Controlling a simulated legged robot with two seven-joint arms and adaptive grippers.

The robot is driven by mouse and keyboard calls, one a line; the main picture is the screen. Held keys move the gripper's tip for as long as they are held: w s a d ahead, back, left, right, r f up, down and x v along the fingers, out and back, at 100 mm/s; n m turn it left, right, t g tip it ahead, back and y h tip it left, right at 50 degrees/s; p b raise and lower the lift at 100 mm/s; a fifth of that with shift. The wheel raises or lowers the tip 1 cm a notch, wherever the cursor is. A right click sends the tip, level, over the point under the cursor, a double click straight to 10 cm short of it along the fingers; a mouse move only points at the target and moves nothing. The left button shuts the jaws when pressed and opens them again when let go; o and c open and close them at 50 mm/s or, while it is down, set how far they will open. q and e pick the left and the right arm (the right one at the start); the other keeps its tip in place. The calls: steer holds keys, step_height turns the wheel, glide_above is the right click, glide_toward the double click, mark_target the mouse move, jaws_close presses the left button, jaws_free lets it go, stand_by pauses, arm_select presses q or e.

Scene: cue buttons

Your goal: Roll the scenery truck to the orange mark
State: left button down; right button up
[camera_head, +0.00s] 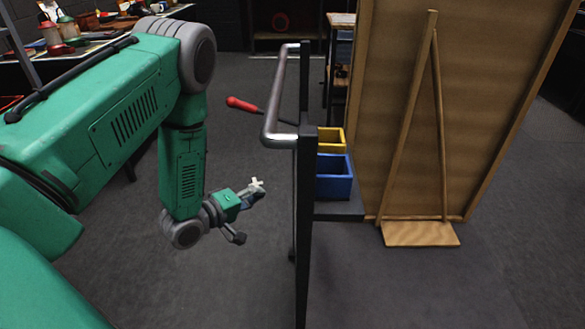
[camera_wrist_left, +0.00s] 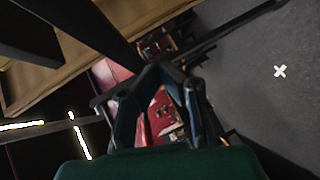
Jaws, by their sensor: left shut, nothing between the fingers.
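The scenery truck has a grey metal push handle (camera_head: 271,107), a black end post (camera_head: 304,230) and a dark base deck (camera_head: 340,210). Its tall wooden flat (camera_head: 480,110) stands upright with a slanted brace; part of the flat shows in the left wrist view (camera_wrist_left: 50,85). A red-tipped lever (camera_head: 241,103) sticks out left of the post, beside the handle. My left gripper (camera_head: 256,191) is shut and empty, left of the post and below the handle, apart from both. Its fingers (camera_wrist_left: 160,76) show in the left wrist view. No orange mark is visible. My right gripper is out of view.
A blue bin (camera_head: 334,177) and a yellow bin (camera_head: 330,140) sit on the deck. A white cross (camera_wrist_left: 280,71) marks the floor; it also shows just above my gripper in the head view. A cluttered table (camera_head: 85,45) stands back left. Grey floor is clear right of the flat.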

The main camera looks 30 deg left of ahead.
arm_select(q)
steer(key=a+r+n+t+h, duration=0.1)
steer(key=a+r+n+t, duration=0.1)
steer(key=a+r, duration=0.1)
steer(key=d+b+x, duration=0.1)
steer(key=b+x, duration=0.3)
steer(key=x, duration=0.9)
steer(key=shift+d+r, duration=0.4)
steer(key=shift+d, duration=0.05)
steer(key=shift+d, duration=0.1)
